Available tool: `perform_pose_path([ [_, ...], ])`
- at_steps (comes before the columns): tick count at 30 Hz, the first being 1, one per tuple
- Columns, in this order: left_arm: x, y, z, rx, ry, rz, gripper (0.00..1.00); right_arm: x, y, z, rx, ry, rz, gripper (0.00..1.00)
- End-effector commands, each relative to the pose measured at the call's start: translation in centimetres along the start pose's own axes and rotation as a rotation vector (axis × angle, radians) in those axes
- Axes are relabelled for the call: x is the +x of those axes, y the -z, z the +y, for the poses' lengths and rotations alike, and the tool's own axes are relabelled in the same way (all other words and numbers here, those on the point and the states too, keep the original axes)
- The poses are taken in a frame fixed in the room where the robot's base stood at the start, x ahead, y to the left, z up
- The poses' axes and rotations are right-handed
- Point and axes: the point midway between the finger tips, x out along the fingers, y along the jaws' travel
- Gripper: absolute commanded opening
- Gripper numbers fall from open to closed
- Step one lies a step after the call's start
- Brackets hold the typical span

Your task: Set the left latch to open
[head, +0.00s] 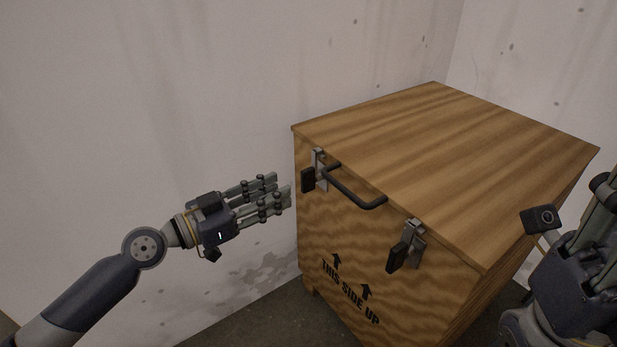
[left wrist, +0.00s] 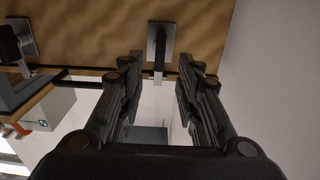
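The left latch (head: 318,168), a grey metal plate with a black lever (head: 308,180), sits at the upper left of the wooden crate's front (head: 370,240). I cannot tell its setting for certain. My left gripper (head: 283,192) is just left of it in the head view, pointing at the crate, apart from the lever. In the left wrist view, the left gripper (left wrist: 158,85) has its fingers spread, with the latch (left wrist: 160,40) ahead between them and nothing held. My right gripper (head: 603,220) is at the right edge, partly cut off; its opening is unclear.
A black bar handle (head: 355,193) juts out between the two latches. The right latch (head: 408,242) has its black lever standing out from the front. The crate's lid (head: 440,150) lies flat. A pale wall (head: 150,100) is behind; free space lies left of the crate.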

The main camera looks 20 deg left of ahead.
Motion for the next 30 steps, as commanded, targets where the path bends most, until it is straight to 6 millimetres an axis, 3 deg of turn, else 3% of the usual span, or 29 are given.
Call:
perform_pose_path([
  [16, 7.2, 0.1, -0.1, 0.000, 0.001, 0.002, 0.32, -0.8, -0.7, 0.3, 0.007, -0.019, -0.056, 0.40],
  [30, 8.4, -0.1, 0.0, 0.000, 0.000, -0.002, 0.32, -1.0, -0.6, 0.3, 0.008, -0.021, -0.056, 0.40],
])
